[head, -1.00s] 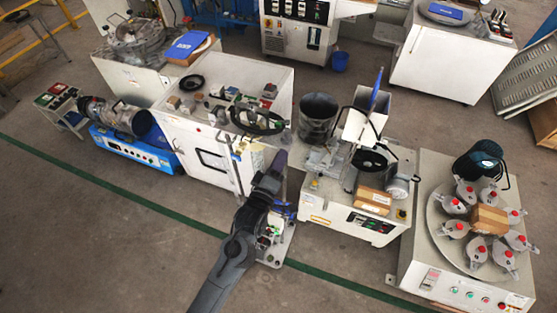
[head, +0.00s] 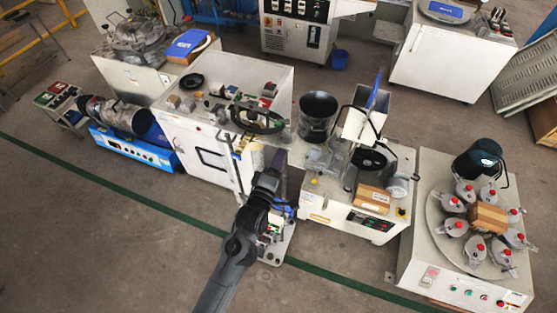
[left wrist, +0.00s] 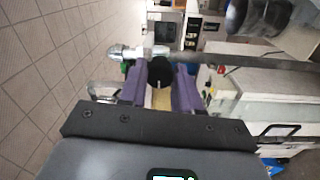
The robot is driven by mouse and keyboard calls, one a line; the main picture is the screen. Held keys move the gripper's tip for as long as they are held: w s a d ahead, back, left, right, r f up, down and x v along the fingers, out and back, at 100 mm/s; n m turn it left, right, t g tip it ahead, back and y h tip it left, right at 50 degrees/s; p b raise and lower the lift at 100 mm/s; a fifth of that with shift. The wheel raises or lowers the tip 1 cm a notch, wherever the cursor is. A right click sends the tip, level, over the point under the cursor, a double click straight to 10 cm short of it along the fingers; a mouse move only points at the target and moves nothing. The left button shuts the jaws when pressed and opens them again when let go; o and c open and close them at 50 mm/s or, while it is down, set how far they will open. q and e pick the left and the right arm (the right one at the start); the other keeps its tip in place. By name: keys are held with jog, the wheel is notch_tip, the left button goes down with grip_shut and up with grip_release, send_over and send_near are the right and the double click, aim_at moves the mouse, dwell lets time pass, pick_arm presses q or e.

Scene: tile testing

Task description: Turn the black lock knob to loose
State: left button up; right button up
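The black lock knob (left wrist: 160,74), with a pale mark on its face, shows in the left wrist view. It sits between the two purple fingers of my left gripper (left wrist: 161,84). The fingers stand apart on either side of it; contact with the knob is not clear. In the head view my left gripper (head: 281,163) is at the small machine with a pale base plate (head: 272,252), in front of the white cabinet. My arm hides the knob there. My right gripper is not in view.
A silver fitting (left wrist: 128,52) lies left of the knob in the left wrist view. The floor in front is clear.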

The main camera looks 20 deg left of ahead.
pick_arm(q)
jog(key=o, duration=0.4)
jog(key=s+p, duration=0.5)
jog(key=s, duration=0.6)
jog(key=shift+f, duration=0.2)
jog(key=shift+d, duration=0.1)
